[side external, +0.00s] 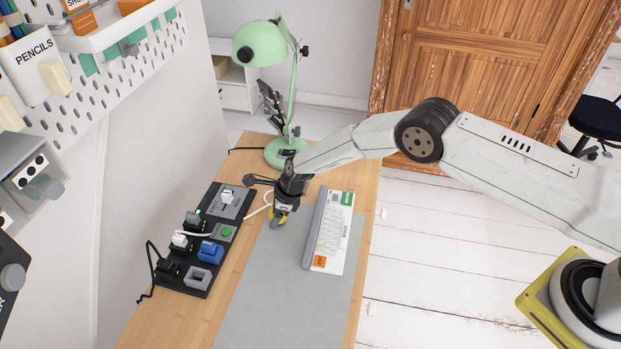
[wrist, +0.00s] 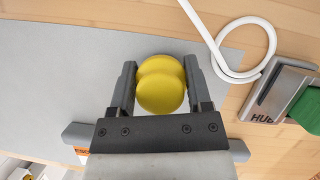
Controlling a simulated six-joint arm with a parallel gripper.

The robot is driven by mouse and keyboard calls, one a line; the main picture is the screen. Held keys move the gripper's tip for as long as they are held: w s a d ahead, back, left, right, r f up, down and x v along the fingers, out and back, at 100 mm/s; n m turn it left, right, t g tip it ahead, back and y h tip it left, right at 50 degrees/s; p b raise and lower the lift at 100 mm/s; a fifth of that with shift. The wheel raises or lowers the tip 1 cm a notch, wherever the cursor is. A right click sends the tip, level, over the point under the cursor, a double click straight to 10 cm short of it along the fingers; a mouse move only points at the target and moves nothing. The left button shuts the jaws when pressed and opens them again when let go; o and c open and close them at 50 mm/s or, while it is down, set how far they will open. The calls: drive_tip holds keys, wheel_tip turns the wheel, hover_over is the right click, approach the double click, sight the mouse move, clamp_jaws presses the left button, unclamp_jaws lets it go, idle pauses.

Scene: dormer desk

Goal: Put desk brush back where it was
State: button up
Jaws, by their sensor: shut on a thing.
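My gripper (side external: 285,203) points down over the desk, above the far part of the grey mat (side external: 262,300), between the black device strip and the keyboard. In the wrist view its two fingers (wrist: 160,64) are closed on the sides of a yellow, round-topped thing (wrist: 161,90), which appears to be the desk brush.
A white keyboard (side external: 330,235) lies right of my gripper. A black strip (side external: 196,279) with plugs and blocks lies left. A green lamp (side external: 287,152) stands behind. A white cable (wrist: 235,75) loops nearby. The mat's near part is clear.

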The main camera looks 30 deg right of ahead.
drive_tip(key=shift+f, duration=0.1)
drive_tip(key=o, duration=1.1)
drive_tip(key=shift+d+r, duration=0.15)
drive_tip(key=shift+r, duration=0.45)
drive_tip(key=v, duration=1.1)
